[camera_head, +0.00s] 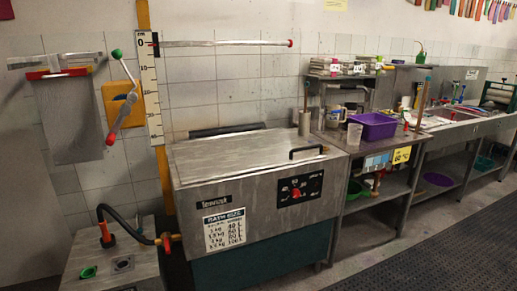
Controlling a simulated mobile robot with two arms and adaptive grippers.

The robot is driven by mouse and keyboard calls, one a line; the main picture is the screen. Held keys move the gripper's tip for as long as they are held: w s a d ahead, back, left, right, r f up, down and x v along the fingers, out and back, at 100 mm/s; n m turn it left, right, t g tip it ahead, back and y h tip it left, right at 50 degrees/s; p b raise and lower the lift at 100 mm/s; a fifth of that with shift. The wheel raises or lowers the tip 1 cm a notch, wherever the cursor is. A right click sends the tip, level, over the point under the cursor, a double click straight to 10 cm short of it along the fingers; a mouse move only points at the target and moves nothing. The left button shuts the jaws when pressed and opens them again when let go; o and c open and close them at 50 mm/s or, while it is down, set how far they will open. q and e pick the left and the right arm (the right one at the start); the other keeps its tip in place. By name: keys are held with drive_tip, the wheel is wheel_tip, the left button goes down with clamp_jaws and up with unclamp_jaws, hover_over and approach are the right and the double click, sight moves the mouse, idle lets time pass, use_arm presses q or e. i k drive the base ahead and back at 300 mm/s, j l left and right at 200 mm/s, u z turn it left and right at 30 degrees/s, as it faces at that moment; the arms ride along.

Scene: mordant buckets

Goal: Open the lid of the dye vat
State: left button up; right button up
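The dye vat (255,220) is a metal box standing against the tiled wall, left of the picture's middle. Its flat metal lid (235,153) lies shut on top. A black bar handle (309,151) is fixed near the lid's right front corner. The vat's front has a dark control panel (300,189) with a red knob and a white bath size label (225,229). Neither of my grippers is in view, and nothing touches the lid or handle.
A lower metal unit (115,268) with a black hose stands at the left. A steel bench (368,142) with a purple bin (373,126) adjoins on the right. A horizontal rod (225,43) sits on the wall above the lid. Dark floor matting (430,250) lies clear in front.

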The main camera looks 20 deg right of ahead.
sight(208, 154)
drive_tip(key=i+l, duration=0.4)
drive_tip(key=i, duration=0.15)
drive_tip(key=i+l, duration=0.35)
drive_tip(key=i, duration=0.25)
